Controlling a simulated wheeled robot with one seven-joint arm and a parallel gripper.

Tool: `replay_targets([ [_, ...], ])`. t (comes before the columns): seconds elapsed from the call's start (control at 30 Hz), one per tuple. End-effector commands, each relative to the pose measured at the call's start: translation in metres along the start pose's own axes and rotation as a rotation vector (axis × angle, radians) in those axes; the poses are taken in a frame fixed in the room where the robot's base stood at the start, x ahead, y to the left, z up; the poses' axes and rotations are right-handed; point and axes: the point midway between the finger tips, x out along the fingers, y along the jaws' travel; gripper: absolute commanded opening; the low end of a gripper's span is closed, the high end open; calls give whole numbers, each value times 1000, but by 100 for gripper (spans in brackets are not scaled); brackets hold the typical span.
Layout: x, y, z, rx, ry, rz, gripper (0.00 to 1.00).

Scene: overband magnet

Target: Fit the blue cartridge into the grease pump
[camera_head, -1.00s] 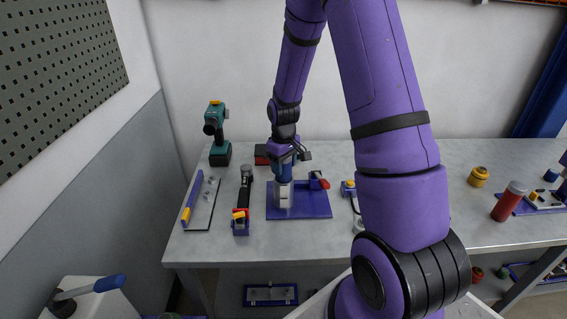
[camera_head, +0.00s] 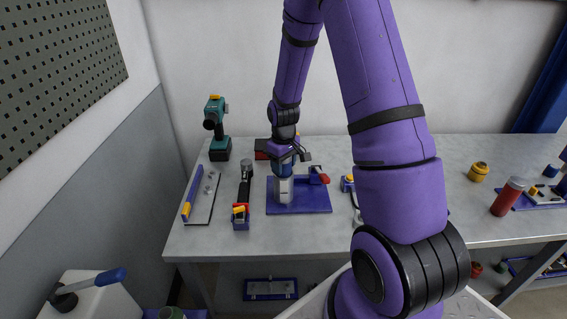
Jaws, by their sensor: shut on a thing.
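The blue cartridge (camera_head: 285,168) is upright in my gripper (camera_head: 285,160), which is shut on it. The cartridge stands over the grey-white upright body of the grease pump (camera_head: 284,190), and its lower end meets or enters the top of that body; the exact depth cannot be told. The pump sits on a blue base plate (camera_head: 313,201) on the table. A red-tipped part (camera_head: 320,177) stands at the plate's right rear. My gripper hides the cartridge's upper part, and the fingertips are too small to see clearly.
On the grey table (camera_head: 340,233), a teal drill (camera_head: 217,128) stands back left, with a tray of parts (camera_head: 203,198) and a black-handled tool (camera_head: 244,190) left of the pump. My arm hides the middle right.

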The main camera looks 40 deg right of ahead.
Motion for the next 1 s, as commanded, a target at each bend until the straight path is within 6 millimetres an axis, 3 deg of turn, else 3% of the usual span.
replay_targets([
  [0.5, 11, 0, 0, 0, 1, 0, 16],
  [0.53, 11, 0, 0, 0, 1, 0, 56],
  [0.67, 11, 0, 0, 0, 1, 0, 83],
  [1.0, 7, 0, 0, 0, 2, 1, 83],
])
